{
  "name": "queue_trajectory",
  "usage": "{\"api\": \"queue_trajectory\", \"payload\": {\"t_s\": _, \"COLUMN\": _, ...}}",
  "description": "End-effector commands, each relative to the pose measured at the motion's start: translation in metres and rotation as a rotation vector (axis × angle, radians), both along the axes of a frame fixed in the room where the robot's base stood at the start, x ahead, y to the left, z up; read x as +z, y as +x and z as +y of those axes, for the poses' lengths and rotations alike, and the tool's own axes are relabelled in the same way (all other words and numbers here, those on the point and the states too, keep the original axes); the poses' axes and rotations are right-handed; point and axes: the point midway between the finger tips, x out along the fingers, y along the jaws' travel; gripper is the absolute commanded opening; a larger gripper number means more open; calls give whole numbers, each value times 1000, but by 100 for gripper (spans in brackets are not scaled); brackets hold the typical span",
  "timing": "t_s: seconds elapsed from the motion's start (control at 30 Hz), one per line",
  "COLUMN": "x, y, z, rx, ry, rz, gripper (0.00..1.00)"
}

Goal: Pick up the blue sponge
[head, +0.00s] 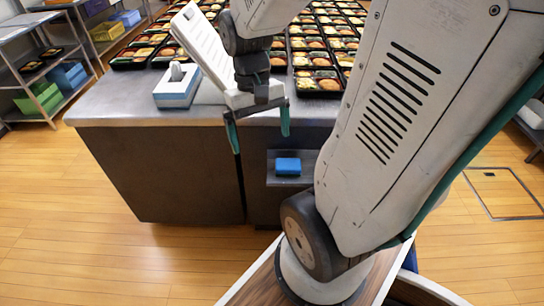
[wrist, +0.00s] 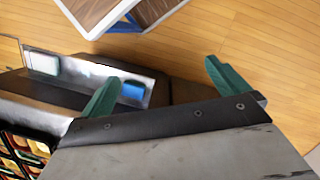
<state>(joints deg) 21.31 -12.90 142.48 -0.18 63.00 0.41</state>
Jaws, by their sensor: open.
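The blue sponge (head: 288,167) lies on a small grey shelf (head: 290,182) on the front of the counter, below its top. My gripper (head: 259,143) is open and empty, with its two green fingers pointing down above the shelf, in front of the counter. The sponge also shows in the wrist view (wrist: 133,90), between the two spread fingers of my gripper (wrist: 160,82) and close beside the left one. The fingers appear apart from the sponge.
Many filled bento trays (head: 318,83) cover the counter (head: 120,105). A blue and white tissue box (head: 177,87) stands near its front edge. A white block (wrist: 43,63) lies at the shelf's far end in the wrist view. Shelving with coloured crates (head: 40,98) stands left. The wooden floor is clear at left.

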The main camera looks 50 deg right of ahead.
Motion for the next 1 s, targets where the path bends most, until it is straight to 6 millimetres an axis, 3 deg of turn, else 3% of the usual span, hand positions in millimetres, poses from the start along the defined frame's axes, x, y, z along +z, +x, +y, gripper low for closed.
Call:
{"api": "queue_trajectory", "payload": {"t_s": 0.23, "x": -79, "y": 22, "z": -66, "rx": -188, "ry": 28, "rz": 62, "gripper": 100}}
{"api": "queue_trajectory", "payload": {"t_s": 0.6, "x": -219, "y": 27, "z": -158, "rx": -430, "ry": 5, "rz": 26, "gripper": 100}}
{"api": "queue_trajectory", "payload": {"t_s": 0.7, "x": -247, "y": 34, "z": -177, "rx": -467, "ry": -26, "rz": -21, "gripper": 100}}
{"api": "queue_trajectory", "payload": {"t_s": 0.83, "x": -254, "y": 59, "z": -201, "rx": -478, "ry": -95, "rz": -133, "gripper": 100}}
{"api": "queue_trajectory", "payload": {"t_s": 1.0, "x": -259, "y": 68, "z": -210, "rx": -486, "ry": -127, "rz": -183, "gripper": 100}}
